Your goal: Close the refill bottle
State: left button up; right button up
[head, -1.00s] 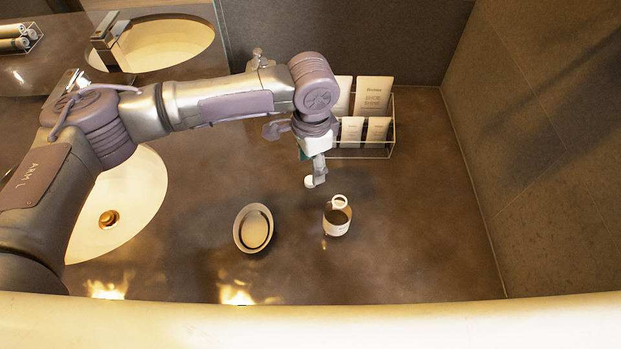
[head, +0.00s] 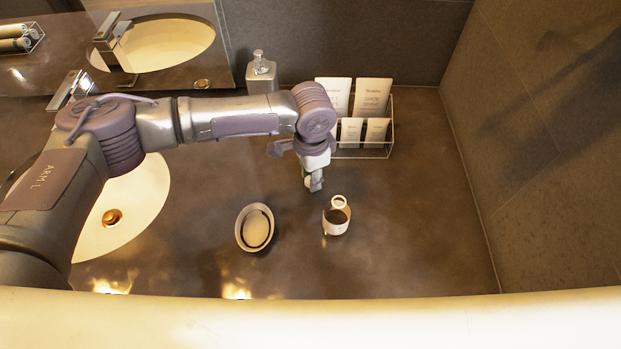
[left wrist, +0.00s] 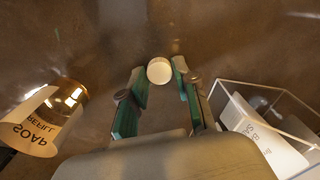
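The refill bottle (head: 336,224) stands upright on the counter in the head view, with a pale ring at its uncapped mouth. In the left wrist view the refill bottle (left wrist: 45,118) is at the left, amber with a white "SOAP REFILL" label. A round white cap (left wrist: 159,70) shows between the fingertips of my left gripper (left wrist: 160,78). The fingers are apart, with a small gap visible beside the cap. In the head view my left gripper (head: 314,184) points down behind and left of the bottle, mostly covering the cap. My right gripper is not in view.
An oval dish (head: 242,229) holding a pale bar stands left of the bottle. A clear rack (head: 392,140) of cards and packets is close behind my left gripper. A dispenser (head: 262,75) and sink basin (head: 150,205) are at the left. The counter right of the bottle is clear.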

pick_arm(q)
jog(key=shift+c, duration=0.7)
jog(key=shift+r, duration=0.55)
notch_tip(320, 180, up, 3)
jog(key=shift+f+b, duration=0.15)
jog(key=shift+b, duration=0.45)
jog(key=s+d+r+b, duration=0.2)
jog(key=s+d+r, duration=0.3)
jog(key=d, duration=0.5)
notch_tip(320, 180, up, 2)
jog(key=shift+d+r, duration=0.15)
jog(key=shift+d, duration=0.05)
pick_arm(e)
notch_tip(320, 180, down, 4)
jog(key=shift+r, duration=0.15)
pick_arm(q)
jog(key=shift+s+a, duration=0.1)
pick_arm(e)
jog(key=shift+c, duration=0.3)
